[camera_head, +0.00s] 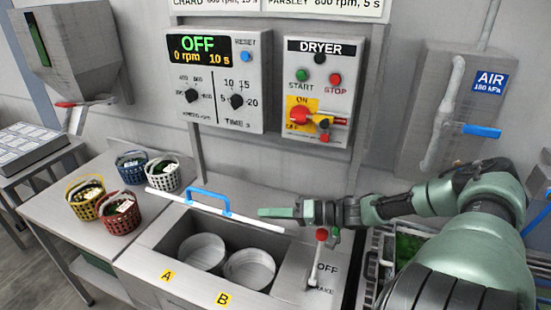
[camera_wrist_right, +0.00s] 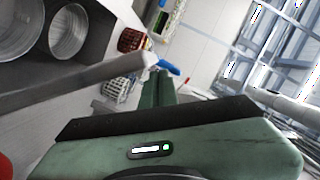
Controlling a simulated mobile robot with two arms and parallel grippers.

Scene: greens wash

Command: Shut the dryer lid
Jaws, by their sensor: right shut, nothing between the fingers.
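The dryer lid (camera_head: 238,220) stands open at the back edge of the dryer, seen nearly edge-on as a pale bar with a blue handle (camera_head: 208,199). Below it the dryer well is uncovered, with two round drums, A (camera_head: 202,252) and B (camera_head: 250,268). My right gripper (camera_head: 264,212) is shut and empty, close to the lid's right end; I cannot tell if it touches. In the right wrist view the lid's grey edge (camera_wrist_right: 80,84) crosses beside the fingers (camera_wrist_right: 158,88), and the blue handle (camera_wrist_right: 167,68) shows past their tips. My left gripper is not in view.
A red-knobbed brake lever (camera_head: 321,235) stands right of the well, under my right forearm. Several baskets of greens, including a red one (camera_head: 118,217), stand on the counter at left. The control box (camera_head: 219,115) and dryer switch panel (camera_head: 319,127) are on the wall behind.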

